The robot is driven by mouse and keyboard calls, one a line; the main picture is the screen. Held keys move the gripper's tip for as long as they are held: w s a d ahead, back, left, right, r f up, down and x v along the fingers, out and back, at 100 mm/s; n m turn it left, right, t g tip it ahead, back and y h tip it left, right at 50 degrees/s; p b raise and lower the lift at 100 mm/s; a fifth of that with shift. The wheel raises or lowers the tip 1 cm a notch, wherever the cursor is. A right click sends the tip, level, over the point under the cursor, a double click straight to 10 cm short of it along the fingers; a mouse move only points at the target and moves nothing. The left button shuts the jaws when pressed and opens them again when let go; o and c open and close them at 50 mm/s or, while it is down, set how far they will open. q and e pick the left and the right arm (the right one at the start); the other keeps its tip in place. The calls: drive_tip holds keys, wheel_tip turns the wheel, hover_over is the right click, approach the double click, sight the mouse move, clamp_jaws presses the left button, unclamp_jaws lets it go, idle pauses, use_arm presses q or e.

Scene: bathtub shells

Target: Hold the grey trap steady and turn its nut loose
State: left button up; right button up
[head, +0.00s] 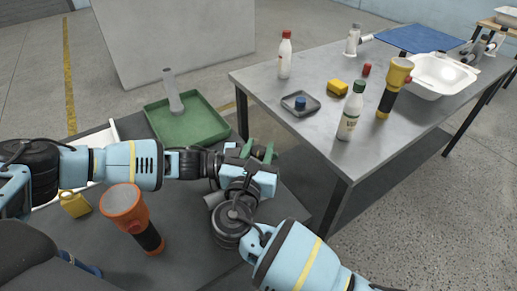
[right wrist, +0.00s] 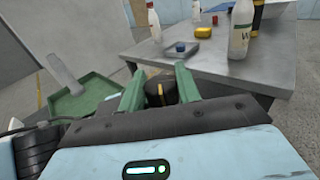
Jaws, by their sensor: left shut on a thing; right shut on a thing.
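My right gripper (head: 258,152) has green fingers and is closed around a dark round piece, the nut (right wrist: 160,93), which has a small yellow mark on top. The right fingers (right wrist: 160,85) stand on either side of the nut in the right wrist view. My left gripper (head: 236,162) reaches in from the left, right beside the right gripper, and is shut. Its fingertips and the grey trap in them are mostly hidden behind the right gripper and wrist, so I cannot make out the trap's shape.
The far table (head: 265,83) carries bottles, a yellow flashlight (head: 394,88) and a white basin (head: 440,76).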

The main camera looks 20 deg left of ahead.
drive_tip(key=o, duration=0.7)
drive_tip(key=shift+y, duration=0.3)
